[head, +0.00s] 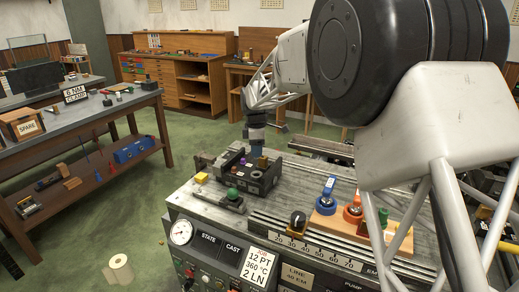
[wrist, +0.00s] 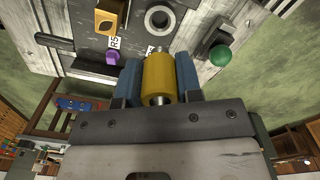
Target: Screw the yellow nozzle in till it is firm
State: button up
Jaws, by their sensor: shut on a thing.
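A grey ring with a dark round opening (wrist: 159,18) shows on the machine just beyond the nozzle in the wrist view. The nozzle appears apart from this ring; the exact gap cannot be told. In the head view my gripper (head: 257,152) is over the dark block (head: 262,181) on the machine's top, and I cannot make out the nozzle there.
Close by are a purple knob (wrist: 112,57), an orange block with a hole (wrist: 107,17) and a green knob (wrist: 220,55). A yellow block (head: 201,177) sits at the machine top's left edge. Blue and red ringed parts (head: 326,203) stand on a wooden strip to the right.

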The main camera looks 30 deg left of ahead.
jog(key=shift+f, duration=0.15)
jog(key=shift+f, duration=2.75)
jog(key=shift+f, duration=1.2)
dwell(0.4)
jog(key=o, duration=1)
jog(key=shift+r, duration=0.1)
jog(key=shift+r, duration=3.85)
jog(key=shift+d, duration=0.1)
